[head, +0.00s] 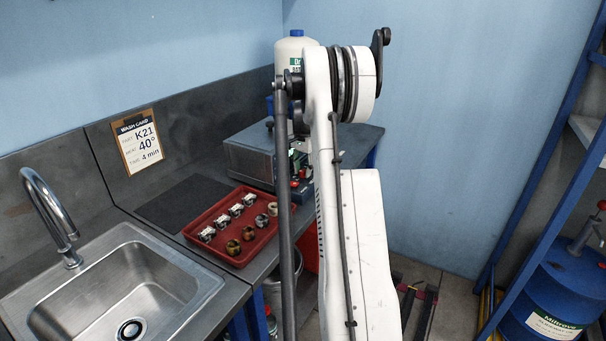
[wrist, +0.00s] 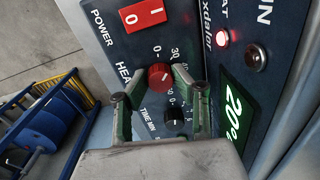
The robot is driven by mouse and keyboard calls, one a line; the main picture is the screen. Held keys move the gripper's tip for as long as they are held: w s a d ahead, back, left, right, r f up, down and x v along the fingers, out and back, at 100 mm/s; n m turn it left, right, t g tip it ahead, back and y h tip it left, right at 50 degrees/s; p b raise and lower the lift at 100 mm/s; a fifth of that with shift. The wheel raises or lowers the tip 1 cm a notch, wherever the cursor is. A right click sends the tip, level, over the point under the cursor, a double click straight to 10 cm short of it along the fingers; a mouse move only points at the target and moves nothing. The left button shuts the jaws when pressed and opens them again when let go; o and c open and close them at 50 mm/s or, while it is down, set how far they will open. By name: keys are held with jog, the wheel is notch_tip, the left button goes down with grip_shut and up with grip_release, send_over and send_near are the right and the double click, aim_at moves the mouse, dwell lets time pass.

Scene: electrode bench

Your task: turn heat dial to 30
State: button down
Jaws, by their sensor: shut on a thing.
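In the wrist view the red heat dial (wrist: 160,77) sits on the dark panel, beside a printed scale; its exact setting is too small to read. My gripper (wrist: 158,76) is shut on this dial, one finger on each side. A green display (wrist: 232,112) on the panel reads about 20°. A black time dial (wrist: 175,116) lies between the fingers, nearer the palm.
The red power switch (wrist: 142,15), a lit red lamp (wrist: 222,38) and a dark lamp (wrist: 256,58) are on the panel. A red tray (head: 216,254) of small parts is on the bench, beside the sink (head: 200,288). A wash card (head: 138,142) reads K21, 40°, 4 min.

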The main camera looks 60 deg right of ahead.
aim_at(304, 171)
jog(key=shift+m, duration=0.5)
jog(key=c, duration=1.4)
grip_release()
jog(key=shift+r, duration=0.1)
jog(key=r, duration=1.2)
jog(key=shift+s, duration=0.25)
